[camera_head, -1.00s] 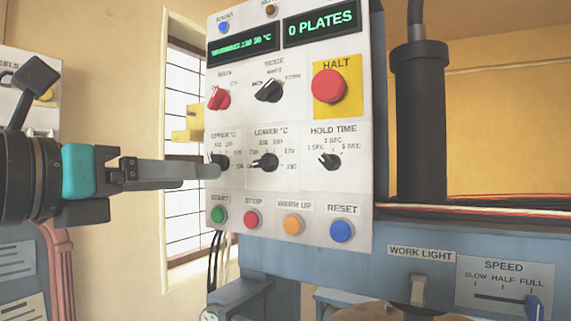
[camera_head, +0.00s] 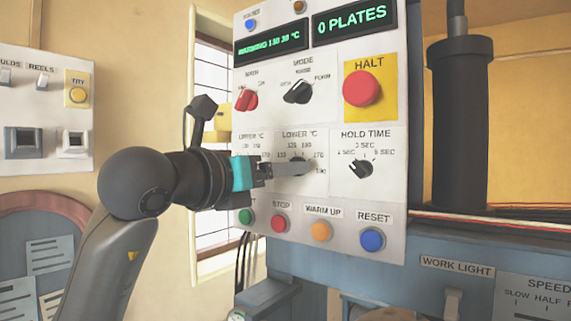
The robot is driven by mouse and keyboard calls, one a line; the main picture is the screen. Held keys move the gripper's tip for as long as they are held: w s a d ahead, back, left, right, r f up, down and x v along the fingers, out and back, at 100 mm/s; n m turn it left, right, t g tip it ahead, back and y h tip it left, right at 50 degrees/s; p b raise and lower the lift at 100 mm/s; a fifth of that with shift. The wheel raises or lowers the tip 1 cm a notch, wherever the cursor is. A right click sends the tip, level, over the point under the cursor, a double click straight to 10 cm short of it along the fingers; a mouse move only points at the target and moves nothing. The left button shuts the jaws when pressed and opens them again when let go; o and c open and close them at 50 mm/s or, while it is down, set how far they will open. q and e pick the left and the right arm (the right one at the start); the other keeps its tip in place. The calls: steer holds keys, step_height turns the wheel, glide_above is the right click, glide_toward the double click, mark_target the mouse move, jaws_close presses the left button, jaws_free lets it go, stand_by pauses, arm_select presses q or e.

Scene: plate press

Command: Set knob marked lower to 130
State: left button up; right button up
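The knob marked LOWER °C (camera_head: 297,158) is on the white control panel, in the middle of the knob row. My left gripper (camera_head: 308,168) comes in from the left, and its grey finger lies across this knob and hides most of it, including its pointer. I cannot tell whether the finger touches the knob or whether the gripper is open or shut, as I see it edge-on. My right gripper is not in view.
The UPPER °C knob is largely hidden behind my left gripper. The HOLD TIME knob (camera_head: 361,168) is to the right. Red HALT button (camera_head: 361,88) is above it. START (camera_head: 246,216), STOP (camera_head: 279,223), WARM UP (camera_head: 320,231) and RESET (camera_head: 372,239) buttons sit below.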

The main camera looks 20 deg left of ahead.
arm_select(q)
steer(key=shift+x, duration=0.95)
jaws_close()
